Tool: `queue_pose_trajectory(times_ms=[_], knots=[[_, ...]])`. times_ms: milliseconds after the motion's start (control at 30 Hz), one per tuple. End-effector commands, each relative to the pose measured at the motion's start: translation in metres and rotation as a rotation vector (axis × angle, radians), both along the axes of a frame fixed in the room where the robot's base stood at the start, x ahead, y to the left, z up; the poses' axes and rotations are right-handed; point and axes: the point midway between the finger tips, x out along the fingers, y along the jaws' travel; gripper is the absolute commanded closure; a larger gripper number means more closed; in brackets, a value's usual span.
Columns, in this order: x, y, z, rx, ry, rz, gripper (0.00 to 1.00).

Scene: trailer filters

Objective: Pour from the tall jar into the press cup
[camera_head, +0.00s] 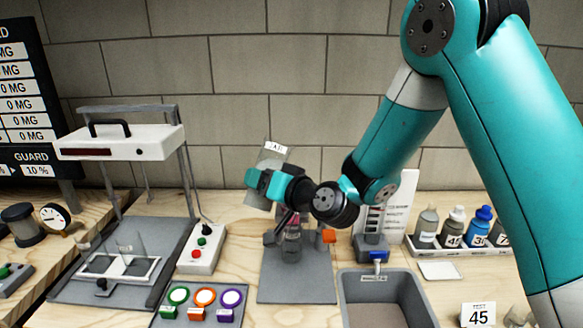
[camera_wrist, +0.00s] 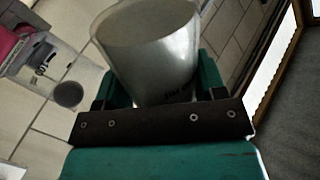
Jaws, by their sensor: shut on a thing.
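The tall jar (camera_head: 271,154) is clear, with a white label near its top. My gripper (camera_head: 267,184) is shut around it and holds it in the air, leaning a little to the right. In the wrist view the jar (camera_wrist: 150,50) stands between the fingers; I cannot make out any contents. A small clear vessel (camera_head: 291,248), which looks like the press cup, stands on a grey mat below and slightly right of the jar. Its upper part looks pinkish and my wrist is close above it. No stream shows between them.
A grey basin (camera_head: 385,278) and a blue-based stand (camera_head: 372,250) are to the right of the mat (camera_head: 297,292). Several bottles stand in a rack (camera_head: 452,250) further right. A button box (camera_head: 201,250) and a white-topped frame (camera_head: 122,145) are on the left.

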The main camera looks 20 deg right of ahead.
Motion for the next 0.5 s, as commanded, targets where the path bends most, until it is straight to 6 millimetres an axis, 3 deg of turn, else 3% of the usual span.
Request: queue_pose_trajectory(times_ms=[67,500], knots=[[0.0016,-0.0019,0.0094,0.029,0.024,-0.001,0.72],[0.0006,-0.0004,0.0016,0.083,0.069,-0.001,0.72]])
